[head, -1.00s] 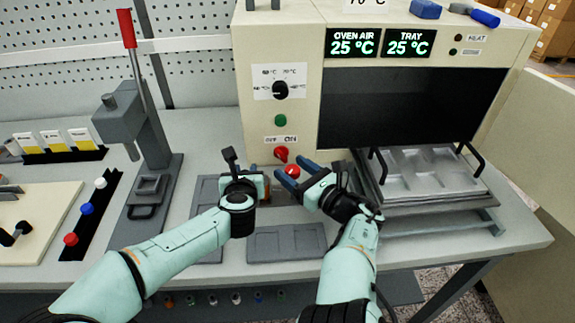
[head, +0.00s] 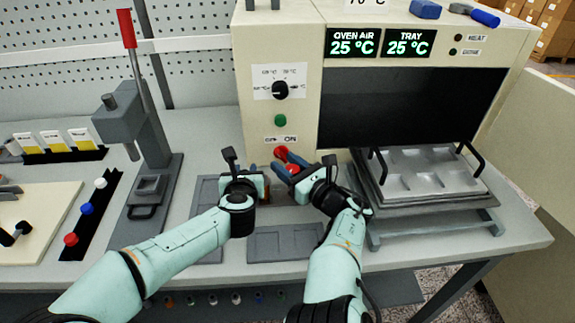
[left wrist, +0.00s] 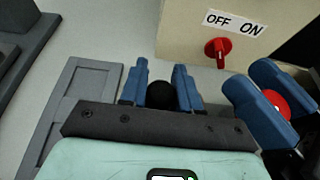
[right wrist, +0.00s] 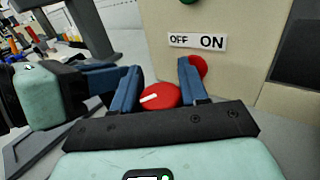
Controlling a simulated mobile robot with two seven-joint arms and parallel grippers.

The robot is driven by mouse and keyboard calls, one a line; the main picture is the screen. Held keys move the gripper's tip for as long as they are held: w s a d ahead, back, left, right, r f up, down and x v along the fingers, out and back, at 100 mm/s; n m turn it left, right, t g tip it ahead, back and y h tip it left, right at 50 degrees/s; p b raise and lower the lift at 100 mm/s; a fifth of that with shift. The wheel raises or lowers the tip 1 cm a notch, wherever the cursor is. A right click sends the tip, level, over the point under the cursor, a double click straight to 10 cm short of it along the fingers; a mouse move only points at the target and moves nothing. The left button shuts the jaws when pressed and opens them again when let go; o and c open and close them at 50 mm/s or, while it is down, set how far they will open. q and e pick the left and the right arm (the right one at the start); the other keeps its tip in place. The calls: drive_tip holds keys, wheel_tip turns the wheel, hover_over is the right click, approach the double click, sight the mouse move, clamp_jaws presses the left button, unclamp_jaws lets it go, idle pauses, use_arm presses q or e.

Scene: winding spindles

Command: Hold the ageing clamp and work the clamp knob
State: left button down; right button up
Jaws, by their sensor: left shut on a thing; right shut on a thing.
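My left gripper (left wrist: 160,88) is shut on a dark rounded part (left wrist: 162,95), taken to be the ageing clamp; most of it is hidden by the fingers. In the head view the left gripper (head: 250,178) is low in front of the cream oven. My right gripper (right wrist: 158,88) is shut on the clamp knob (right wrist: 160,96), a red disc with a white mark. The knob also shows in the left wrist view (left wrist: 277,103) between the right fingers, right of the left gripper. In the head view the right gripper (head: 287,168) comes close beside the left one.
The oven's red OFF/ON switch (head: 281,153) is just behind the right fingers. A metal tray (head: 432,174) with black handles sits on a rack at the right. A lever press (head: 150,140) stands at the left. Flat grey trays (head: 285,242) lie on the bench.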

drive_tip(key=shift+h, duration=0.3)
drive_tip(key=m+t+h, duration=0.1)
drive_tip(key=m+h, duration=0.1)
drive_tip(key=h, duration=0.1)
drive_tip(key=m+t+h, duration=0.2)
drive_tip(key=h, duration=0.1)
drive_tip(key=shift+w+d+m, duration=0.15)
drive_tip(key=shift+d+m, duration=0.05)
drive_tip(key=shift+m, duration=0.1)
drive_tip(key=shift+d+m+h, duration=0.25)
drive_tip(key=shift+m+h, duration=0.8)
drive_tip(key=shift+h, duration=0.6)
drive_tip(key=shift+d+m+h, duration=0.25)
drive_tip(key=shift+m+h, duration=0.8)
drive_tip(key=shift+h, duration=0.6)
drive_tip(key=o, duration=1)
